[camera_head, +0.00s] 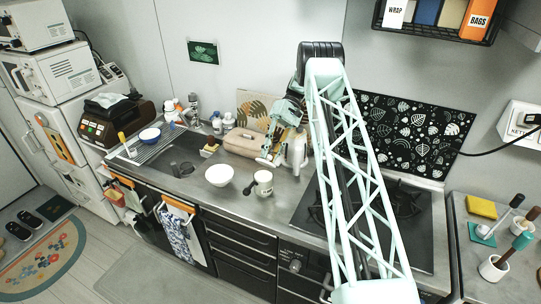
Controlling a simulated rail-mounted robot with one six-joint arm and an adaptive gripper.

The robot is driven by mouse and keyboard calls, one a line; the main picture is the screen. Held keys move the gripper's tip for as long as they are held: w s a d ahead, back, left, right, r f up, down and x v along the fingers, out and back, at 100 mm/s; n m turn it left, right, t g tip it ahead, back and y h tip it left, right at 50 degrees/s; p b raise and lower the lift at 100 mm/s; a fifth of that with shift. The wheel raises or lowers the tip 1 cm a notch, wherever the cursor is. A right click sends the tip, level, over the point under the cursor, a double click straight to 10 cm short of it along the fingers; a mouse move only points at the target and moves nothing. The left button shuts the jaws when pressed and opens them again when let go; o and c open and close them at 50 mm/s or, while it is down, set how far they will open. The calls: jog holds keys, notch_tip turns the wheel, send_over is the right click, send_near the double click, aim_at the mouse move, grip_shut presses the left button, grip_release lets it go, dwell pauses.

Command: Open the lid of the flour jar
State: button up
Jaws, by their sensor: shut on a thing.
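A small cream jar or mug (264,184) with dark marking on its front stands upright near the counter's front edge. I cannot read the marking, so I cannot be sure that it is the flour jar. A dark handle-like piece shows at its left side. My gripper (270,159) is above and behind it in the picture, pointing down beside a pale grey vessel (298,152). It is shut on a small pale piece at its fingertips, too small to identify. My arm partly hides the grey vessel.
A white bowl (219,176) stands left of the cream vessel. A beige box (247,143) lies behind, with a leaf-patterned board (259,108) against the wall. The black hob (408,224) is at right, partly behind my arm. The sink (182,168) is at left.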

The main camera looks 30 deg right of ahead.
jog(key=o, duration=1.2)
jog(key=shift+c, duration=0.2)
jog(key=shift+r, duration=0.15)
notch_tip(320, 180, up, 10)
